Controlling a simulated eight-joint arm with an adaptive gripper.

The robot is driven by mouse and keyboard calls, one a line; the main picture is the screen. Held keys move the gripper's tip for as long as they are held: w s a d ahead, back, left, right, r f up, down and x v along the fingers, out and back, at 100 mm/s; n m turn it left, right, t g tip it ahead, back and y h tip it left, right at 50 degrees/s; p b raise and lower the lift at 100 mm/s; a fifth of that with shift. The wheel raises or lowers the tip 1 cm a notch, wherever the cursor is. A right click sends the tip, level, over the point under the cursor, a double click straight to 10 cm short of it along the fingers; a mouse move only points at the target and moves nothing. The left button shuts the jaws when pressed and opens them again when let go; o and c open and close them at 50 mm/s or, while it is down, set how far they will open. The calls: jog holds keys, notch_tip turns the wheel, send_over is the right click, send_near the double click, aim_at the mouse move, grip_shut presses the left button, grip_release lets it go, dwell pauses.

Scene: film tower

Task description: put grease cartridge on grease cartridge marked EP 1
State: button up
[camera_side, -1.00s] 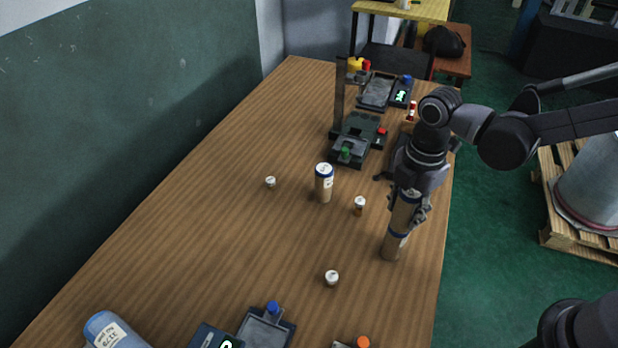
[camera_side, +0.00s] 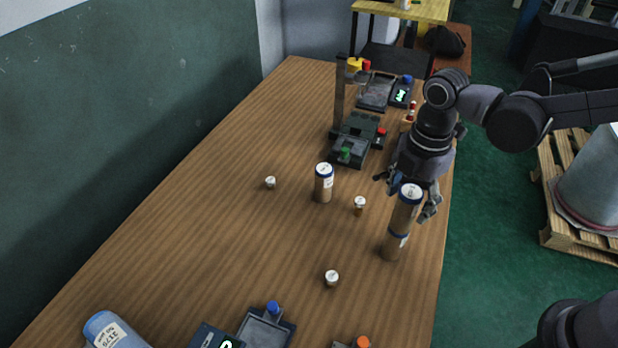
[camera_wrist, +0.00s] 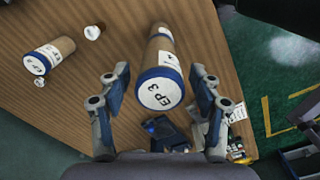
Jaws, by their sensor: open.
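A tan grease cartridge (camera_side: 404,214) with a blue-rimmed white cap stands upright on top of another tan cartridge (camera_side: 392,247), near the right table edge. In the wrist view the upper cartridge's cap (camera_wrist: 160,91) reads EP 3. The lower one's cap marking is hidden beneath it. My gripper (camera_side: 406,194) is open, its fingers spread to either side of the upper cartridge's top and apart from it. In the wrist view the open fingers (camera_wrist: 160,72) flank the cap. A third cartridge (camera_side: 323,184) stands alone to the left; its cap marking (camera_wrist: 40,63) is hard to read.
Small white-capped vials (camera_side: 359,204) stand around the cartridges, one (camera_side: 332,278) in front and one (camera_side: 270,182) at left. A dark device with a post (camera_side: 348,148) stands behind. A scale (camera_side: 266,330) and blue bottle (camera_side: 112,331) are at the front. The left tabletop is mostly clear.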

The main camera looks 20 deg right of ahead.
notch_tip(320, 180, up, 9)
jog(key=shift+s+d+m, duration=0.1)
jog(key=shift+d+m, duration=0.25)
jog(key=shift+m, duration=0.05)
jog(key=s+d+f+m+t, duration=0.1)
jog(key=s+d+m+t, duration=0.1)
jog(key=d+m, duration=0.4)
jog(key=s+d+f+m+t, duration=0.2)
jog(key=d+m+t, duration=0.3)
jog(key=m, duration=0.8)
jog(key=shift+d, duration=0.85)
